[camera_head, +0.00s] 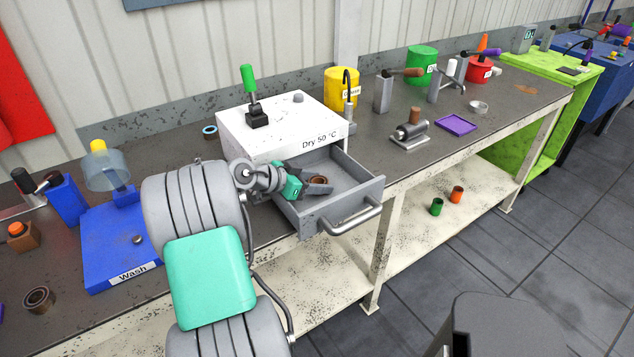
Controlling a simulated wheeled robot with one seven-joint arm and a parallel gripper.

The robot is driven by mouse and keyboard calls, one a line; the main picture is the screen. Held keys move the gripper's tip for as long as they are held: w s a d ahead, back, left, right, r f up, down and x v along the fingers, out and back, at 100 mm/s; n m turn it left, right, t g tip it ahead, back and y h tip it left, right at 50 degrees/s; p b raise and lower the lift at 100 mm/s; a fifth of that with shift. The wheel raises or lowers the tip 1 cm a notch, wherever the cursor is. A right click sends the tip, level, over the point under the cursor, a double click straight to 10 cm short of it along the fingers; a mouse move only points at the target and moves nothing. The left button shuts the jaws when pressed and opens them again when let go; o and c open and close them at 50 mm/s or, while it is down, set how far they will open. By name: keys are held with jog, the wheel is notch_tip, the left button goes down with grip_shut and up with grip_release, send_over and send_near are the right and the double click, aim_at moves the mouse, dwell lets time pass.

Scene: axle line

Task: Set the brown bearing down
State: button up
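A brown ring-shaped bearing (319,182) shows inside the open grey drawer (352,222) of the white box labelled "Dry 50 °C" (270,140). My gripper (308,184) reaches into the drawer from the left, its fingers at the bearing. My wrist and the small size of the fingers hide whether they close on it or only stand beside it. I cannot tell if the bearing rests on the drawer floor. Another brown ring-shaped part (38,300) lies on the bench at the lower left.
The drawer's handle (352,218) sticks out past the bench edge. A blue "Wash" station (110,250) stands left of my arm. A yellow canister (341,90), a purple tray (455,125) and a small roller stand (410,135) are to the right. A green lever (248,78) rises from the white box.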

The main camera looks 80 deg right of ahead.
jog(key=o, duration=0.3)
jog(key=shift+r, duration=0.1)
jog(key=b+v, duration=0.1)
jog(key=v, duration=1.1)
jog(key=shift+w, duration=0.1)
